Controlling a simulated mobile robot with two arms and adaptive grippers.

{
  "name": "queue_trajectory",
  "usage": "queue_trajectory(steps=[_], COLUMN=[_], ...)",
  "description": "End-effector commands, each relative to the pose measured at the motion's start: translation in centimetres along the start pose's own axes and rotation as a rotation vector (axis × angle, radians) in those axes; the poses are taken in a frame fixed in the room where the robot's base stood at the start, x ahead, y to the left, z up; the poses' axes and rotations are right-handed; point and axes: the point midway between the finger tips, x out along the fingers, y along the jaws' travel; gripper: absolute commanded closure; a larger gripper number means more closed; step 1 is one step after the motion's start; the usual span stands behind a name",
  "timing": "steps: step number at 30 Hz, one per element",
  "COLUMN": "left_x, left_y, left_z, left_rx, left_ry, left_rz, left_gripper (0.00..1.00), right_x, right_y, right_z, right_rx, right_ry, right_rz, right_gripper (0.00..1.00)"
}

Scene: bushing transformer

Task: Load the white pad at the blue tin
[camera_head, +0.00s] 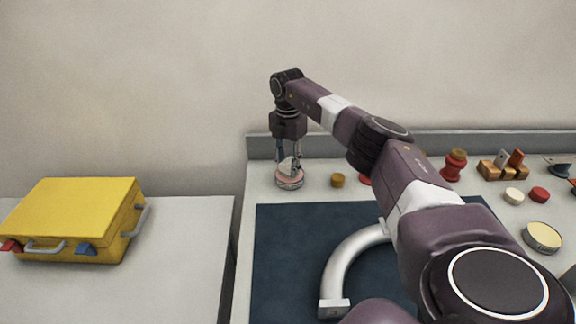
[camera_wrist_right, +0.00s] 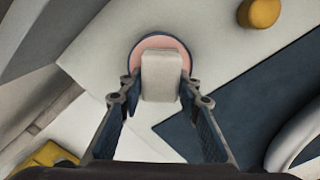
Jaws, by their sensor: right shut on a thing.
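The white pad (camera_wrist_right: 160,75) is a pale block between the fingertips of my right gripper (camera_wrist_right: 160,84), which is shut on it. In the head view the right gripper (camera_head: 288,153) points down at the back left of the worktop. The blue tin (camera_wrist_right: 184,47) is round, with a blue rim and pink top, directly below the pad; it also shows in the head view (camera_head: 290,183). The pad covers part of the tin's top. I cannot tell if they touch. My left gripper is not in view.
A yellow case (camera_head: 75,215) lies on the left table. A dark blue mat (camera_head: 290,235) bears a grey curved pipe (camera_head: 345,265). A mustard cap (camera_head: 338,180) stands right of the tin. Red parts, a wooden block (camera_head: 500,171) and a cream-topped tin (camera_head: 541,237) stand right.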

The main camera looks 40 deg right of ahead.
Motion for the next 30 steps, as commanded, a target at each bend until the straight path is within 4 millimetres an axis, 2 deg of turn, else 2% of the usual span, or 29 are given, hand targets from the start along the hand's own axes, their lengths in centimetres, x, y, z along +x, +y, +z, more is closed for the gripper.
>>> queue_trajectory(steps=[30], left_x=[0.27], left_y=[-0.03], left_z=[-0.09], left_rx=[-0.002], left_ry=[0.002], left_rz=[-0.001], left_gripper=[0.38], right_x=[0.72], right_y=[0.02], right_z=[0.00], right_rx=[0.000], right_ry=[0.000], right_rz=[0.000], right_gripper=[0.88])
